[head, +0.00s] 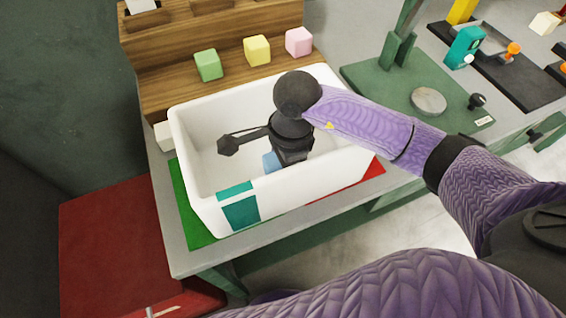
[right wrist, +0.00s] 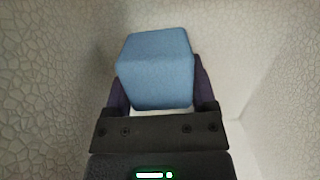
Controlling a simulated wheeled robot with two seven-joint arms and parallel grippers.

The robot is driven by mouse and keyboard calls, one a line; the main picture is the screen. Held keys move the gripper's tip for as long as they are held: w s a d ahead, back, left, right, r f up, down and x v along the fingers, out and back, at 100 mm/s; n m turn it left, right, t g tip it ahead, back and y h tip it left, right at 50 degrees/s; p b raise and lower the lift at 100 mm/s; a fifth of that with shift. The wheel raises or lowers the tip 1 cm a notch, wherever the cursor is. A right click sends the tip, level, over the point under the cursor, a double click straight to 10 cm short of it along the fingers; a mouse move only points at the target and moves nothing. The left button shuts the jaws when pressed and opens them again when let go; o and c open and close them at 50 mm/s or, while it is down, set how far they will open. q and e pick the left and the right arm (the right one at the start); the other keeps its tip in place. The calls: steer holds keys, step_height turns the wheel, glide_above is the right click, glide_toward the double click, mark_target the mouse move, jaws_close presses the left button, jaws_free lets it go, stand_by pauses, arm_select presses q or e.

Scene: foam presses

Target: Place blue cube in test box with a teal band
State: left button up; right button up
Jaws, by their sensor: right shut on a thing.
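The white test box (head: 178,133) with a teal band (head: 239,207) on its near side stands on the table. My right gripper (head: 284,160) reaches down inside the box from above. It is shut on the blue cube, which shows partly in the head view (head: 269,162) and large between the fingers in the right wrist view (right wrist: 156,65). The box's pale walls surround the cube in the wrist view. I cannot tell whether the cube touches the box floor. My left gripper is not in view.
Behind the box, a wooden stand (head: 170,92) holds a green cube (head: 208,65), a yellow cube (head: 257,50) and a pink cube (head: 299,42). Green (head: 186,213) and red (head: 374,169) mat areas show beside the box. A green press (head: 392,82) stands to the right.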

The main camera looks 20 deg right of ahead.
steer(key=shift+f, duration=0.1)
steer(key=o, duration=1.3)
steer(key=shift+c, duration=0.2)
step_height(320, 180, up, 12)
steer(key=d+p, duration=0.1)
steer(key=p, duration=0.1)
steer(key=shift+d+p, duration=0.15)
steer(key=shift+p, duration=0.25)
steer(key=shift+r, duration=0.2)
